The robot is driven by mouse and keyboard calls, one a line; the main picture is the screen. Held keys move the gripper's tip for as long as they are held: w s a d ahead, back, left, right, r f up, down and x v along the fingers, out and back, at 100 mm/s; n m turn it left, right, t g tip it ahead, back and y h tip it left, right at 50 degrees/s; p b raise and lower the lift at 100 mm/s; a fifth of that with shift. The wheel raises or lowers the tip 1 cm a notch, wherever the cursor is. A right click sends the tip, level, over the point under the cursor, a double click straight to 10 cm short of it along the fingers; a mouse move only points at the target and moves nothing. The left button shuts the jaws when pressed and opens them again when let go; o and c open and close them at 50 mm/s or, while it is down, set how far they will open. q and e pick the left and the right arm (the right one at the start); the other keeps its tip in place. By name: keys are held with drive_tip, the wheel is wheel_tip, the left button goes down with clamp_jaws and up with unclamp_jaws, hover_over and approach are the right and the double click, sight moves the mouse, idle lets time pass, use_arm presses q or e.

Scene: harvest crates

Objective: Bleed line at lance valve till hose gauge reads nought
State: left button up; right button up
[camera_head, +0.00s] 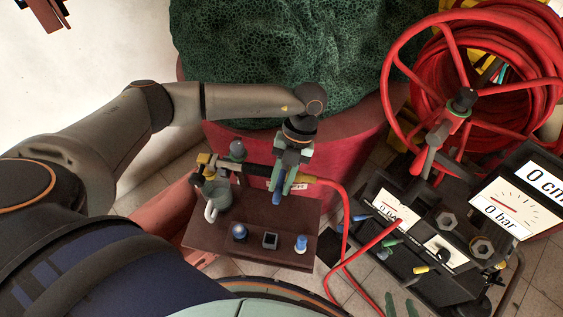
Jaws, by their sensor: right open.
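The lance, with a brass tip (205,160) and a dark body, lies across the back of a brown bench (215,238); the red hose (333,186) leaves its right end. My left gripper (283,184) points down at the lance near the hose end. A blue piece (278,198), perhaps the valve lever, shows at its fingertips; whether they grip it is unclear. My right gripper (400,303) is open, its green fingertips just showing at the bottom edge. A gauge panel (500,213) at the right reads "0 bar", with a red needle above; which line it serves is not shown.
A black box (450,285) with smaller dials, hex nuts and coloured handles stands right. Behind it is a red hose reel (385,75).

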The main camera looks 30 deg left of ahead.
use_arm(q)
drive_tip(key=o, duration=0.4)
drive_tip(key=b+v, duration=0.1)
drive_tip(key=v, duration=1.1)
drive_tip(key=shift+r+b, duration=0.25)
drive_tip(key=shift+b, duration=0.05)
